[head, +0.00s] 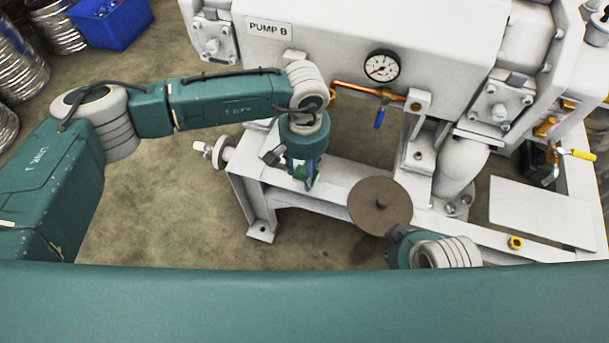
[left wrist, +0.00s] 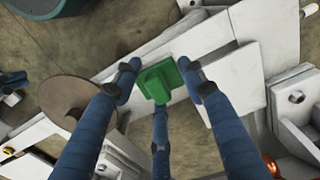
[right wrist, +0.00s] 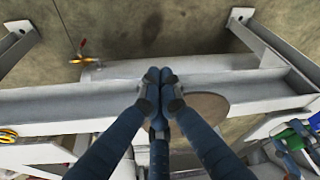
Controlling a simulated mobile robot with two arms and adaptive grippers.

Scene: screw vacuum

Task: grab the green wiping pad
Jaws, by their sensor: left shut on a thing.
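The green wiping pad (head: 300,173) is at my left gripper (head: 303,172), above the white frame beam in the head view. In the left wrist view the green pad (left wrist: 158,82) sits between the blue fingers of my left gripper (left wrist: 160,80), which is shut on it. I cannot tell whether the pad still touches the beam. My right gripper (right wrist: 160,78) has its fingertips together with nothing visible between them, over the beam. In the head view its fingers are hidden by the round brown disc and its own wrist.
The brown disc (head: 380,206) stands beside the right wrist. Pump B's white housing (head: 330,40), with a gauge (head: 381,66) and a blue-handled valve (head: 380,116), rises behind. A white plate (head: 540,212) lies at right. A blue bin (head: 112,22) stands at upper left.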

